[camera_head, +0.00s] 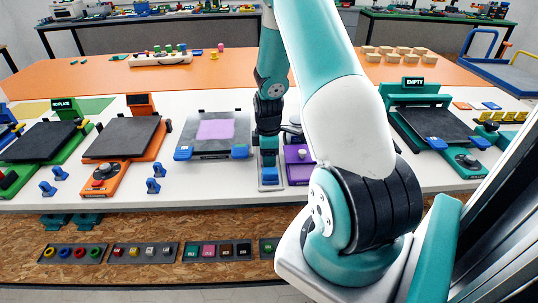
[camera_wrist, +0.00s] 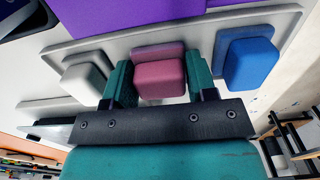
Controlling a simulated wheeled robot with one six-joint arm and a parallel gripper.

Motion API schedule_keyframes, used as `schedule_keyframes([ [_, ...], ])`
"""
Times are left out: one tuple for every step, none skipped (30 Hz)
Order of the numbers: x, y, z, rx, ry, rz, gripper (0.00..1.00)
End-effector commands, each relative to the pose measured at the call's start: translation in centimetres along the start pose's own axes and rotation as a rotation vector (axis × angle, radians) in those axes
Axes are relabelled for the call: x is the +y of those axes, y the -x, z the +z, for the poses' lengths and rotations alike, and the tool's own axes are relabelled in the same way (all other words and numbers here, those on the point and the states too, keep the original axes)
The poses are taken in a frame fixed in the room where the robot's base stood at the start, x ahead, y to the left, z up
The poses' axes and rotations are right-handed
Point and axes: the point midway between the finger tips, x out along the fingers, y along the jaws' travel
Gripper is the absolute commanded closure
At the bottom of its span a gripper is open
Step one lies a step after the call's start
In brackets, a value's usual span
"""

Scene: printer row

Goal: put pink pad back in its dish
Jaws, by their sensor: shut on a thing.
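In the wrist view, my gripper (camera_wrist: 161,64) is shut on the pink pad (camera_wrist: 160,78), with one teal finger on each side of it. A darker pink part shows just behind the pad; I cannot tell whether it is the pad's far side or a dish. The pad is over a long pale grey tray (camera_wrist: 55,50) that also carries a white pad and a blue pad. I cannot tell whether the pink pad touches the tray. In the head view, my gripper (camera_head: 268,160) points down between two printers, and the pink pad does not show.
A white pad (camera_wrist: 85,80) is left of my fingers and a blue pad (camera_wrist: 250,62) is right. A purple printer (camera_head: 299,164) stands close beside my gripper. A grey printer (camera_head: 213,148) with a lilac sheet is to the left. Small blue clips lie farther left.

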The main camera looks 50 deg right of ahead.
Motion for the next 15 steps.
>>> schedule_keyframes([
  [-0.01, -0.25, 0.00, 0.000, 0.000, 0.000, 0.70],
  [0.00, -0.37, 0.00, 0.000, 0.000, 0.000, 0.70],
  [0.01, -0.32, 0.00, 0.000, 0.000, 0.000, 0.43],
  [0.01, -0.27, 0.00, 0.000, 0.000, 0.000, 0.37],
  [0.01, -0.27, 0.00, 0.000, 0.000, 0.000, 0.30],
  [0.00, -0.27, 0.00, 0.000, 0.000, 0.000, 0.22],
  [0.00, -0.27, 0.01, 0.000, 0.000, 0.000, 0.22],
  [0.00, -0.26, 0.01, 0.000, 0.000, 0.000, 0.22],
  [0.00, -0.26, 0.01, 0.000, 0.000, 0.000, 0.22],
  [0.00, -0.26, 0.01, 0.000, 0.000, 0.000, 0.22],
  [0.00, -0.26, 0.01, 0.000, 0.000, 0.000, 0.22],
  [0.00, -0.26, 0.01, 0.000, 0.000, 0.000, 0.22],
  [0.00, -0.23, 0.01, 0.000, 0.000, 0.000, 0.22],
  [0.01, -0.16, 0.02, 0.000, 0.000, 0.000, 0.22],
  [0.01, 0.04, 0.01, 0.000, 0.000, 0.000, 0.22],
])
